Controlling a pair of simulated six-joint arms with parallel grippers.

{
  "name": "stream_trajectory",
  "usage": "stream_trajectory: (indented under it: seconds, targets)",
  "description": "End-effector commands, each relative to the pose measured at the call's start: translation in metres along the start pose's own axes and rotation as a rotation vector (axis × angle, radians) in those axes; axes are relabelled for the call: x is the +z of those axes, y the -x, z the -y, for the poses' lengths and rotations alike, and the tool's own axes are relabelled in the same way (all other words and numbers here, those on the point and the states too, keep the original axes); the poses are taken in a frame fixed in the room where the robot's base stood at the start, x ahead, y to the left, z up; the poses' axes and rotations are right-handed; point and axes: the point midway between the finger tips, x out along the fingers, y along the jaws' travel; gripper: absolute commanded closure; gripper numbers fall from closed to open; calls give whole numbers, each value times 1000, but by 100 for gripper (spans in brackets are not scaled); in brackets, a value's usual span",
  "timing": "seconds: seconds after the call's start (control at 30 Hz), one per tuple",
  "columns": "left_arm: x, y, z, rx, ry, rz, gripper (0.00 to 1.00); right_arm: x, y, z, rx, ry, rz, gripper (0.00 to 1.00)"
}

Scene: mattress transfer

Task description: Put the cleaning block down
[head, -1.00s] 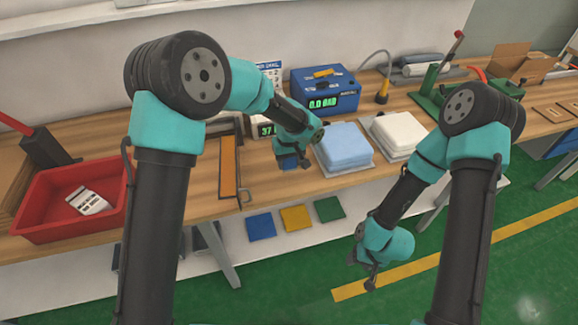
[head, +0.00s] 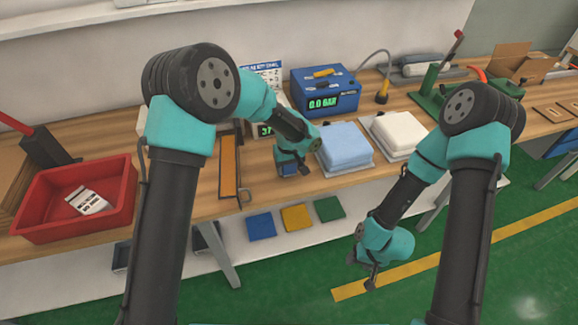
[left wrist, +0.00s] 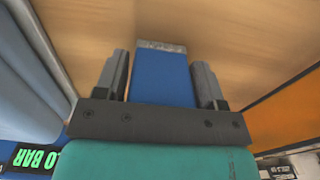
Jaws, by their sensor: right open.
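The cleaning block (left wrist: 162,80) is blue with a grey end. In the left wrist view it sits between the two dark fingers of my left gripper (left wrist: 162,85), which is shut on it. In the head view the block (head: 287,168) shows as a small blue patch under my left gripper (head: 294,171), low over the wooden table (head: 262,187). I cannot tell whether the block touches the wood. My right gripper (head: 364,272) is open and empty, in front of the table over the green floor.
A light blue folded stack (head: 345,145) is just right of my left gripper, with a white stack (head: 399,131) beyond. An orange strip (head: 229,165) lies to the left. A red bin (head: 110,205) stands farther left. A blue gauge box (head: 325,88) is behind.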

Motion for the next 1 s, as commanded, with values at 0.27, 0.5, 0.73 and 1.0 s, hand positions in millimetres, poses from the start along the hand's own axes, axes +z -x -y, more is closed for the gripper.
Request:
stream_trajectory:
  seconds: [0.27, 0.5, 0.73, 1.0]
  targets:
    - [0, 0, 0, 0, 0, 0, 22, 0, 0, 0, 0, 0, 0, 45]
    - [0, 5, 0, 2, 0, -1, 22, 0, 0, 0, 0, 0, 0, 45]
    - [0, 32, -1, 4, 1, -4, 22, 0, 0, 0, 0, 0, 0, 45]
    - [-1, 84, -1, 4, 0, -4, 22, 0, 0, 0, 0, 0, 0, 45]
